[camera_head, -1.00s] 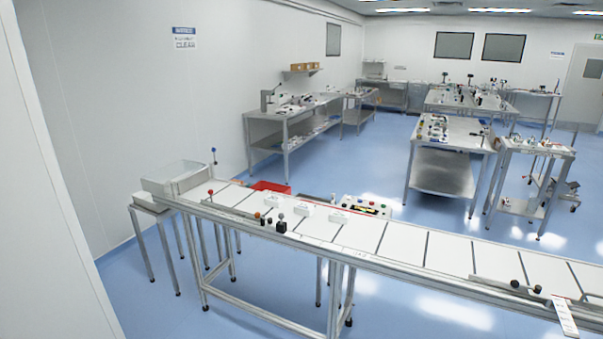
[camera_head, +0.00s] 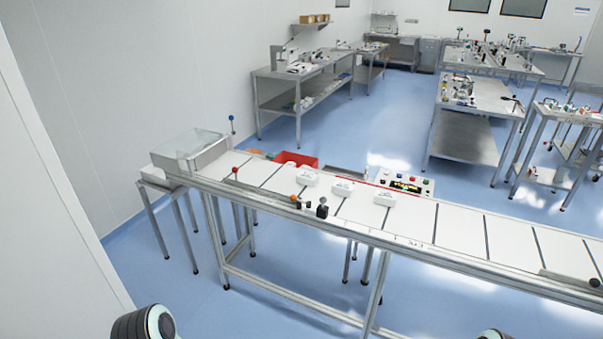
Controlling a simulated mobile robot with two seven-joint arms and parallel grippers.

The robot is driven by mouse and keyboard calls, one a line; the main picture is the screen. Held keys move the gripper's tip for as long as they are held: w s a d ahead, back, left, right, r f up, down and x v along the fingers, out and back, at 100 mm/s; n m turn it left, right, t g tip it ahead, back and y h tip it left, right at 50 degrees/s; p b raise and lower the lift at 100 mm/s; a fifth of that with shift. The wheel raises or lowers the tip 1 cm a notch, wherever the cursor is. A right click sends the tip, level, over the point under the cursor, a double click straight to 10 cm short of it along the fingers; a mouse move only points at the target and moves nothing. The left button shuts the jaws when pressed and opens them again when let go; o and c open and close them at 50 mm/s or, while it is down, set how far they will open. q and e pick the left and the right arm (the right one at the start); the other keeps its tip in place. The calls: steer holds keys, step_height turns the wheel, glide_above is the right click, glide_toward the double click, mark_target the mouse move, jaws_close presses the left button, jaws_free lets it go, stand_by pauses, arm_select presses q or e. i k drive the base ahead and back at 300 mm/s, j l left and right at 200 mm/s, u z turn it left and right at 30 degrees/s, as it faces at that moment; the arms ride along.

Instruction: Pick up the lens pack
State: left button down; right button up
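Several small white packs lie on the white conveyor belt in the middle of the view; they look like the lens packs. One pack (camera_head: 307,178) lies at the left, a second pack (camera_head: 343,188) in the middle and a third pack (camera_head: 384,199) at the right. They are apart from each other and nothing touches them. Dark rounded parts of my own arms show at the bottom edge, left and right of centre. Neither of my grippers is in view.
The conveyor (camera_head: 460,228) runs from left to lower right. A clear-lidded box (camera_head: 190,153) stands at its left end. A red bin (camera_head: 294,161) and a control panel (camera_head: 402,185) are behind it. Knobs and sensors (camera_head: 322,208) line its near rail. Blue floor lies in front.

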mark_target(303, 178)
steer(key=i+j, duration=0.2)
steer(key=j, duration=0.15)
steer(key=i+j, duration=0.25)
steer(key=i+j+z, duration=0.1)
steer(key=j, duration=0.3)
steer(key=i, duration=0.1)
